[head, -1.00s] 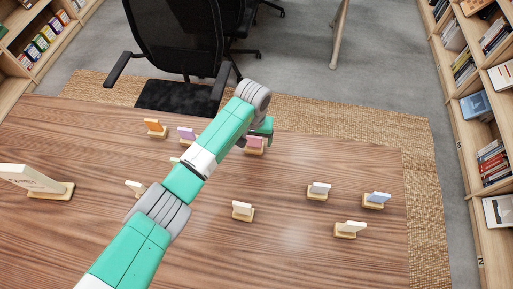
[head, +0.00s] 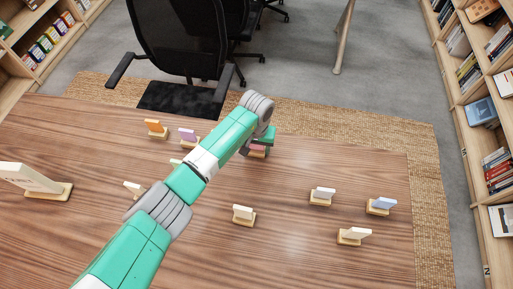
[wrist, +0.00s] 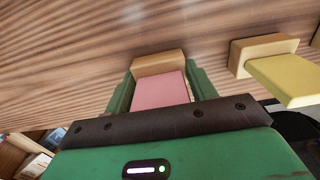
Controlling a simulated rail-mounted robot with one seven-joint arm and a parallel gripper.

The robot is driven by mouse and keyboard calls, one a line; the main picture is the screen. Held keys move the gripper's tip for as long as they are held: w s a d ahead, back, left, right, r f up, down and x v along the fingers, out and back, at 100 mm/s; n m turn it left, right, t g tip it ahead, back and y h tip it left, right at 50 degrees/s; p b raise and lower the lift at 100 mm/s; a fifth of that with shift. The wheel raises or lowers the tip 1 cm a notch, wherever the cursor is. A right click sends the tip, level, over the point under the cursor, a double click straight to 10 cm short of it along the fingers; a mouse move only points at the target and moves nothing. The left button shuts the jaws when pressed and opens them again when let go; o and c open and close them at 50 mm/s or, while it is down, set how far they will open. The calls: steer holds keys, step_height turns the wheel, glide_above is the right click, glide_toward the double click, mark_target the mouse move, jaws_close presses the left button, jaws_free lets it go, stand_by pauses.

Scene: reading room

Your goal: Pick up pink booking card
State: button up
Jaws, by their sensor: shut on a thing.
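The pink booking card (head: 257,147) stands in a small wooden holder (head: 257,154) near the far edge of the table. In the wrist view the pink card (wrist: 160,91) lies between the two green fingers, with its wooden holder (wrist: 158,63) just beyond. My gripper (wrist: 160,88) is shut on the pink card. In the head view my gripper (head: 258,146) is at the card, and my arm partly covers the area to its left. I cannot tell whether the holder is clear of the table.
An orange card (head: 154,126) and a lilac card (head: 187,134) stand to the left. A yellow card (wrist: 286,78) is close beside my gripper in the wrist view. Several pale cards stand on the right of the table (head: 330,240). A black chair (head: 180,60) is behind the far edge.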

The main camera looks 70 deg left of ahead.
mark_target(256, 151)
steer(key=shift+r+p, duration=0.3)
steer(key=shift+r, duration=0.2)
steer(key=r+p, duration=0.2)
steer(key=r, duration=0.1)
steer(key=shift+s+d, duration=0.2)
steer(key=shift+d, duration=0.2)
steer(key=s+d+p, duration=0.1)
steer(key=s+d, duration=0.2)
steer(key=d, duration=0.1)
steer(key=s+d+p, duration=0.2)
steer(key=s+d, duration=0.1)
steer(key=s+d+r+p, duration=0.1)
steer(key=s+d, duration=0.2)
steer(key=d, duration=0.1)
steer(key=shift+s+d, duration=0.3)
steer(key=shift+s, duration=0.1)
